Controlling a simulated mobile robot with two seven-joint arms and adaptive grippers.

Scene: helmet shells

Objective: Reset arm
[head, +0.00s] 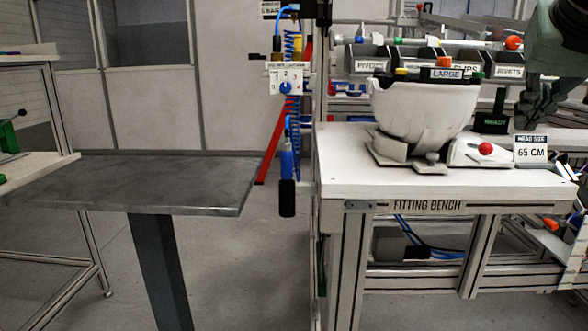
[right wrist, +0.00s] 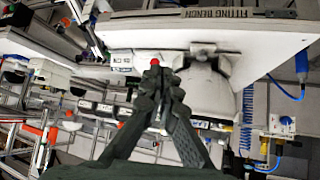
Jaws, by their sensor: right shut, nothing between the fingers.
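My right gripper (head: 526,112) is at the upper right of the head view, above the right part of the fitting bench (head: 340,175). Its dark grey fingers are closed together and empty; they also show in the right wrist view (right wrist: 155,78). A white helmet shell (head: 420,112) sits bowl-like on a fixture on the bench, left of the gripper and apart from it. In the right wrist view the shell (right wrist: 205,95) appears beside the fingers. My left gripper is in neither view.
A red knob (head: 485,149) and a "65 CM" sign (head: 531,150) stand on the bench below the gripper. Labelled bins (head: 508,71) line the back. A blue hose tool (head: 287,170) hangs at the bench's left. A bare grey table (head: 140,185) is further left.

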